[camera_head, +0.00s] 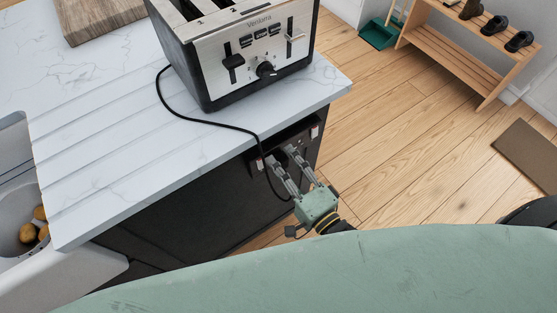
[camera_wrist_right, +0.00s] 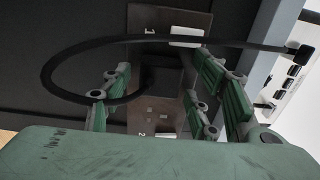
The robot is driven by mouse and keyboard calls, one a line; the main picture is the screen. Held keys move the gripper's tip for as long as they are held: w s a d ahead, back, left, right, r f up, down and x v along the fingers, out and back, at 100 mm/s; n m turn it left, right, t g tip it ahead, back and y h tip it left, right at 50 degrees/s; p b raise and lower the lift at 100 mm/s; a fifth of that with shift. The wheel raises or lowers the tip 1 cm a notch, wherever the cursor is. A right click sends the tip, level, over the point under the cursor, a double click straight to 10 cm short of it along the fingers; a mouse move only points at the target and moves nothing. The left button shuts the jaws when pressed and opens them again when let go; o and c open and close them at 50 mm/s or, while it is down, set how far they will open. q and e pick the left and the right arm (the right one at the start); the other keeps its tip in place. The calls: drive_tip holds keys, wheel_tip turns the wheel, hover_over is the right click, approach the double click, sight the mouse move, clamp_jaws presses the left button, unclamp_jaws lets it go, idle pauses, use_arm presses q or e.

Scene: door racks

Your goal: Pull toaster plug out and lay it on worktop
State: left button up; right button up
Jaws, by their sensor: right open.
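The toaster (camera_head: 243,55), silver and black, stands on the white marbled worktop (camera_head: 110,150). Its black cord (camera_head: 218,124) runs over the worktop's edge and down to the dark socket panel (camera_head: 255,163) on the cabinet side. My right gripper (camera_head: 282,165) is open in front of that panel. In the right wrist view, the cord (camera_wrist_right: 75,52) loops past the fingers. It leads to a dark block, seemingly the plug (camera_wrist_right: 160,78), at the panel between the open fingers (camera_wrist_right: 155,95). I cannot tell whether the fingers touch it. My left gripper is out of view.
A wooden board (camera_head: 100,18) lies at the worktop's back left. A sink (camera_head: 15,205) with several yellow-brown round items is at the left. The worktop's grooved front part is bare. A wooden shoe rack (camera_head: 460,60) stands on the floor at the back right.

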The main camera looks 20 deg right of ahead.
sight(283, 167)
drive_tip(key=shift+c, duration=0.6)
clamp_jaws()
drive_tip(key=shift+s, duration=0.1)
drive_tip(key=shift+s, duration=0.15)
drive_tip(key=shift+p+v, duration=0.45)
drive_tip(key=shift+v, duration=2.35)
drive_tip(key=shift+d, duration=0.1)
drive_tip(key=shift+p+v, duration=0.4)
drive_tip(key=shift+v, duration=1.05)
